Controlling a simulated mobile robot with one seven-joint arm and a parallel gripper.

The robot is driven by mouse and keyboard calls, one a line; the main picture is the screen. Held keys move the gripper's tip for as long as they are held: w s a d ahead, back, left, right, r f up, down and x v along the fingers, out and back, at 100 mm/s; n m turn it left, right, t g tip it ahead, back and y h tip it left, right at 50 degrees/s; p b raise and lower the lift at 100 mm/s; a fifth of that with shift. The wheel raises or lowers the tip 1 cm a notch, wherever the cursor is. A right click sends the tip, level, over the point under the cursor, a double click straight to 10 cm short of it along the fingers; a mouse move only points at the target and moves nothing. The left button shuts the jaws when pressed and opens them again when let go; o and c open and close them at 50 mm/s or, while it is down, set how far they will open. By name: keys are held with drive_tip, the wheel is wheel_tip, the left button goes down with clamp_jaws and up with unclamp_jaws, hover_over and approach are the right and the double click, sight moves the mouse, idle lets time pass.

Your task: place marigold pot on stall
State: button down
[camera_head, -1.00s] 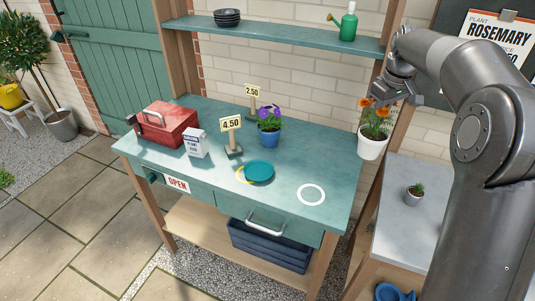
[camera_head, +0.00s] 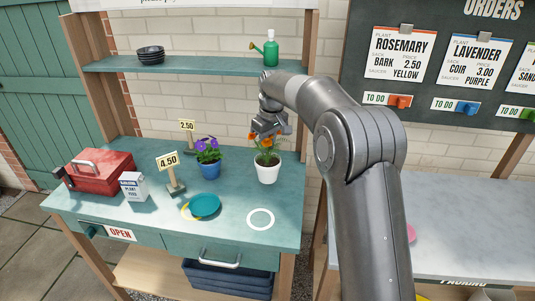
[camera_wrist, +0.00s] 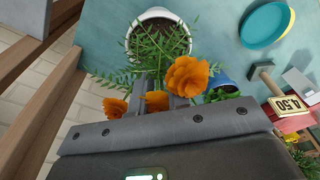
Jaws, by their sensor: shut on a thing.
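The marigold pot (camera_head: 267,172) is white with orange flowers and green leaves. It is upright over the back right of the teal stall top (camera_head: 130,216); I cannot tell whether its base touches the top. My gripper (camera_head: 268,137) is above the pot among the flowers, shut on the plant. In the wrist view the stems and leaves rise between the fingers (camera_wrist: 168,92), and the flowers hide part of the fingertips. The white pot rim (camera_wrist: 128,38) and dark soil show beyond. A white ring (camera_head: 249,221) is marked on the stall top, in front of the pot.
A blue pot (camera_head: 209,170) with purple flowers stands left of the marigold. A teal saucer (camera_head: 205,205) lies partly over a yellow ring. Price signs (camera_head: 168,160), a plant food box (camera_head: 133,187) and a red toolbox (camera_head: 100,171) stand further left. A shelf (camera_head: 200,64) runs above.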

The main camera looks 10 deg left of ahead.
sight(268, 160)
drive_tip(key=shift+f, duration=2.05)
drive_tip(key=c, duration=1.4)
unclamp_jaws()
drive_tip(key=r, duration=0.8)
drive_tip(key=s+d+r, duration=0.1)
drive_tip(key=r, duration=0.3)
drive_tip(key=shift+d+r, duration=0.1)
